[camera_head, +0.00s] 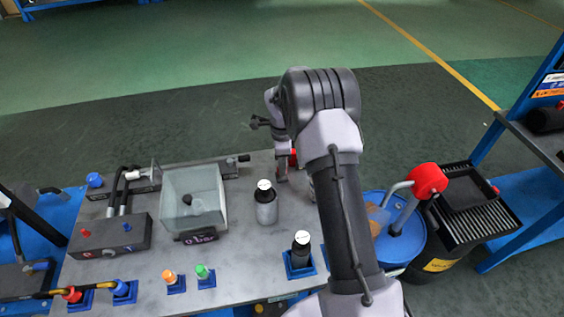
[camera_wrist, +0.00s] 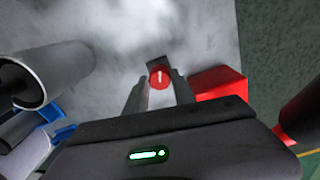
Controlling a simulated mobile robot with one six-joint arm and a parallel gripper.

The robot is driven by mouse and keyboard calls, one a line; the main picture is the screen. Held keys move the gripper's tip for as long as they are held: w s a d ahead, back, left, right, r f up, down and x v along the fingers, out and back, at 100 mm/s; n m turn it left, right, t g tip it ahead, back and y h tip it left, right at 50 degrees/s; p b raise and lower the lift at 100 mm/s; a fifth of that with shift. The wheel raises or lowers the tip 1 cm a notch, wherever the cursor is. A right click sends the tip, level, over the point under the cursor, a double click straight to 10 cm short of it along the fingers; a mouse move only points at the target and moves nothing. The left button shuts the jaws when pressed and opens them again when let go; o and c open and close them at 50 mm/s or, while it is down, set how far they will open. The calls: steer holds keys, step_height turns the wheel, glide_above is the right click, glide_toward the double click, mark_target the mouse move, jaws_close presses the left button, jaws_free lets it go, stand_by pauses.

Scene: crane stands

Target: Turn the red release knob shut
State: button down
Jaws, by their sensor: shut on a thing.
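The red release knob (camera_wrist: 160,76) shows in the wrist view as a small round red cap with a pale mark running nearly up and down the picture. It sits on a dark mount on the grey bench top. My gripper (camera_wrist: 160,84) has a finger on each side of the knob and is shut on it. In the head view my gripper (camera_head: 297,172) is low at the right part of the bench, partly hidden by my arm. A bit of red shows beside it there; I cannot tell whether it is the knob.
A red block (camera_wrist: 218,83) lies just right of the fingers in the wrist view. A grey bottle (camera_head: 266,207) and a clear box (camera_head: 194,203) stand left of my gripper. A blue drum (camera_head: 400,242) with a red-topped pump (camera_head: 427,179) stands right of my arm.

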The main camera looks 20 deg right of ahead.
steer(key=n+p, duration=0.1)
steer(key=n, duration=0.4)
steer(key=shift+r+n, duration=0.1)
steer(key=shift+n, duration=0.2)
steer(key=n+p, duration=0.2)
steer(key=n, duration=0.3)
steer(key=n+p, duration=0.1)
steer(key=n, duration=0.4)
steer(key=shift+n, duration=0.4)
steer(key=n+p, duration=0.1)
steer(key=n, duration=0.4)
steer(key=shift+w+n+p, duration=0.1)
steer(key=shift+n+p, duration=0.2)
steer(key=c, duration=1.1)
jaws_free()
steer(key=shift+o, duration=0.2)
step_height(320, 180, up, 17)
steer(key=p, duration=0.4)
